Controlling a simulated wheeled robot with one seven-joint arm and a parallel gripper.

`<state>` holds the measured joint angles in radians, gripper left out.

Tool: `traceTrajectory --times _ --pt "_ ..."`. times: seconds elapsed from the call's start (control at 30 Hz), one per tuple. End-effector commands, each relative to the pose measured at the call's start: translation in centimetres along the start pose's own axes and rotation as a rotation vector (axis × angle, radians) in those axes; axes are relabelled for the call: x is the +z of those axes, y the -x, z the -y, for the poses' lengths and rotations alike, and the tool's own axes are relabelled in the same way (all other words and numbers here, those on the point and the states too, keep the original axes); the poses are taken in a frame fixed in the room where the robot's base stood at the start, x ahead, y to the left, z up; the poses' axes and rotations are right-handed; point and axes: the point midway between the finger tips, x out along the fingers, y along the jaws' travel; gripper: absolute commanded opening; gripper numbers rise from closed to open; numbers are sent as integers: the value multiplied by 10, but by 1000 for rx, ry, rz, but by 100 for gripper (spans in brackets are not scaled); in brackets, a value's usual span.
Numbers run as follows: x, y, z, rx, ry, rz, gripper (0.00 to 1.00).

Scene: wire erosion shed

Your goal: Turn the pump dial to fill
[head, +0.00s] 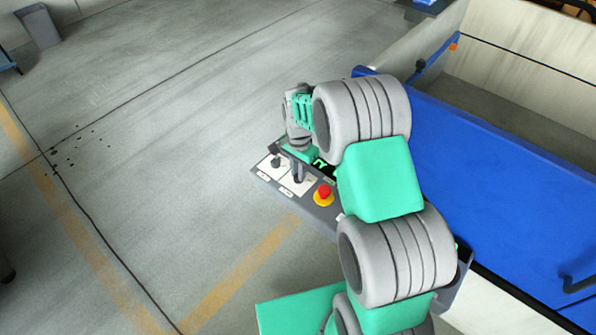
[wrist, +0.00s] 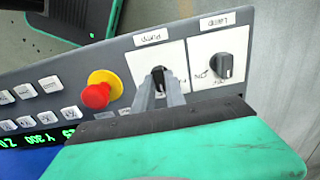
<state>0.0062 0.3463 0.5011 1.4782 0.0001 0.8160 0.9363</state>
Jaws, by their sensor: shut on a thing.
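The pump dial (wrist: 158,75) is a small black knob on a white plate (wrist: 143,61) of the grey control panel (wrist: 62,68). The label above that plate is upside down in the wrist view and seems to read PUMP. My gripper (wrist: 160,92) is shut on the pump dial, with a grey finger on either side of it. In the head view my gripper (head: 297,175) comes down onto the panel (head: 262,173) and hides most of the dial. The dial's position marks are hidden or too small to read.
A second black dial (wrist: 222,65) sits on the neighbouring white plate. A red emergency stop button (wrist: 96,95) on a yellow base is on the dial's other side, close to my fingers. Small white keys (wrist: 48,84) and a green-lit display lie beyond. A blue machine surface (head: 490,150) is at right.

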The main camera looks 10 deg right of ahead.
Motion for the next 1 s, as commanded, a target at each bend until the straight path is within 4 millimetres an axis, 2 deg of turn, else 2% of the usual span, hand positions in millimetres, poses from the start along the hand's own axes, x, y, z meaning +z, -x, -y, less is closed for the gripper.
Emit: traceTrajectory --times 0.57,0.77,1.0 --pt "0 0 0 0 39 0 0" --pt "0 -1 0 -1 140 0 0" --pt "0 -2 1 -1 340 -1 0"
